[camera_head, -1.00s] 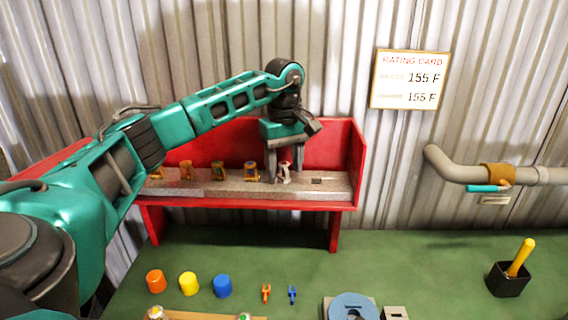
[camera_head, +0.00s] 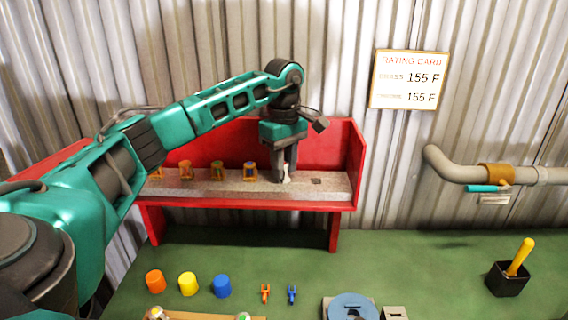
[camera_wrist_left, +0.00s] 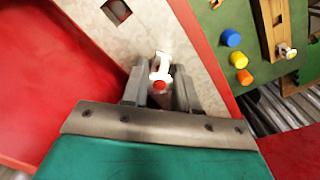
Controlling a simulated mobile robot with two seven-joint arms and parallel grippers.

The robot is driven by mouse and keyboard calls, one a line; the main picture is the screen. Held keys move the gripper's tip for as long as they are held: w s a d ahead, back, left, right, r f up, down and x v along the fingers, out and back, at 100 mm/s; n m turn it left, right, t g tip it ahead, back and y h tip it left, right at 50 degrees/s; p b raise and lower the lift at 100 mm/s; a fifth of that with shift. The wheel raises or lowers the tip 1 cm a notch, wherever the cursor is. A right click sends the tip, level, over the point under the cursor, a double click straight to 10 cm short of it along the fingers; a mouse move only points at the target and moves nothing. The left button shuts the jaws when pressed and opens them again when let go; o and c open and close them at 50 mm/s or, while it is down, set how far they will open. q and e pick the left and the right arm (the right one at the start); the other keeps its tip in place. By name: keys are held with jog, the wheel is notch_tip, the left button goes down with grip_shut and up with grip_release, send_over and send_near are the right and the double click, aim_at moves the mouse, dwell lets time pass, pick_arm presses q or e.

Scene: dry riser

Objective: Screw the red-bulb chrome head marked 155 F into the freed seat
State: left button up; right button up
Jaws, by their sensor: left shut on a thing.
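My left gripper (camera_head: 284,180) is over the grey shelf strip in the red rack, its fingers closed about a white-chrome head (camera_head: 287,175). In the left wrist view the chrome head (camera_wrist_left: 160,65) with its red bulb (camera_wrist_left: 159,85) sits between the fingers (camera_wrist_left: 160,90). The fingers hide much of it, and no marking on it is readable. I cannot tell whether its foot still touches the shelf. My right gripper is not in view. The freed seat cannot be made out for certain.
Several brass-coloured heads (camera_head: 217,171) stand left on the red rack (camera_head: 325,150). A square hole (camera_head: 316,181) is right of the gripper. Orange, yellow and blue caps (camera_head: 222,286), a blue disc (camera_head: 352,306) and a yellow-handled tool (camera_head: 520,257) are on the green table (camera_head: 420,260). The rating card (camera_head: 408,80) reads 155 F.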

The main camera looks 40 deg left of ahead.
pick_arm(q)
grip_shut()
jog(key=m, duration=0.4)
jog(key=shift+m, duration=0.9)
jog(key=shift+s, duration=0.1)
jog(key=shift+m, duration=1.1)
jog(key=m, duration=0.3)
jog(key=shift+m, duration=0.3)
jog(key=shift+a, duration=0.1)
